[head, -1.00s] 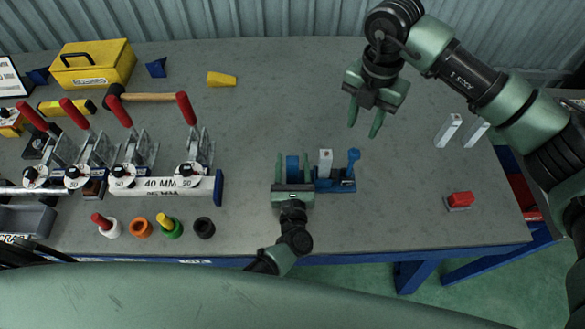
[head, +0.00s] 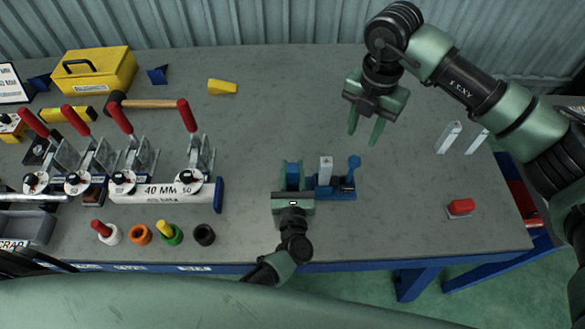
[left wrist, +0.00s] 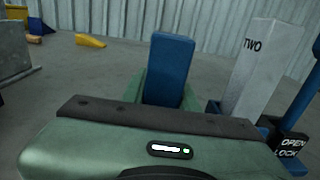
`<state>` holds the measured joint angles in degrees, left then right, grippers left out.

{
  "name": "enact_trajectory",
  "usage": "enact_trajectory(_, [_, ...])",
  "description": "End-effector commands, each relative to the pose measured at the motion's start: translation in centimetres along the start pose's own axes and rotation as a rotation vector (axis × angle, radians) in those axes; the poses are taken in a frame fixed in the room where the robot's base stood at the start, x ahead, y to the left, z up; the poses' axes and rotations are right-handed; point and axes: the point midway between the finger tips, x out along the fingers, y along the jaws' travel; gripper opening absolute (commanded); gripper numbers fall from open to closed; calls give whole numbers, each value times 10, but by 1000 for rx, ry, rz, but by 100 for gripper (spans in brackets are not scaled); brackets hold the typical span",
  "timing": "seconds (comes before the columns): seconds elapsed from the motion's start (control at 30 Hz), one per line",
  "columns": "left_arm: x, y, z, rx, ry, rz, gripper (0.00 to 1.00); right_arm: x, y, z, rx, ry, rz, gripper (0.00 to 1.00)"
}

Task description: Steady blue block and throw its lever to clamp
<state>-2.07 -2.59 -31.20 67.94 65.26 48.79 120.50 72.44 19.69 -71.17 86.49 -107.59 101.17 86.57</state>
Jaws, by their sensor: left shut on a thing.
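The blue block (head: 293,173) stands at the front middle of the bench and rises into the left wrist view (left wrist: 170,70). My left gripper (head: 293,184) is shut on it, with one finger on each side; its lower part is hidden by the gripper. Just right of it, a white post (head: 326,168) marked "TWO" stands on a blue base (head: 335,194). A blue lever (head: 354,163) with a round knob stands upright at the base's right end, near an "OPEN LOCK" label (left wrist: 288,147). My right gripper (head: 365,129) is open and empty, up and right of the lever.
A row of red-handled toggle clamps (head: 190,150) and a "40 MM" bar (head: 155,192) are at left. Coloured rings (head: 204,234) lie in front of them. A red block (head: 461,207) and white posts (head: 449,136) are at right.

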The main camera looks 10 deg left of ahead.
Motion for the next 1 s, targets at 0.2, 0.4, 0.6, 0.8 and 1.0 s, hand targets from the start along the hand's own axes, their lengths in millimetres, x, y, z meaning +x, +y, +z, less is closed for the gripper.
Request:
enact_trajectory(0.2, [0,0,0,1,0,-1,0,0,0,0,0,0,0,36])
enact_trajectory(0.4, [0,0,0,0,0,-1,0,0,0,0,0,0,0,36])
enact_trajectory(0.6, [0,0,0,1,1,-1,0,0,0,0,0,0,0,36])
enact_trajectory(0.8, [0,0,0,0,1,-1,0,0,0,0,0,0,0,36])
enact_trajectory(1.0, [0,0,0,0,1,-1,0,1,3,-17,11,-24,-3,0])
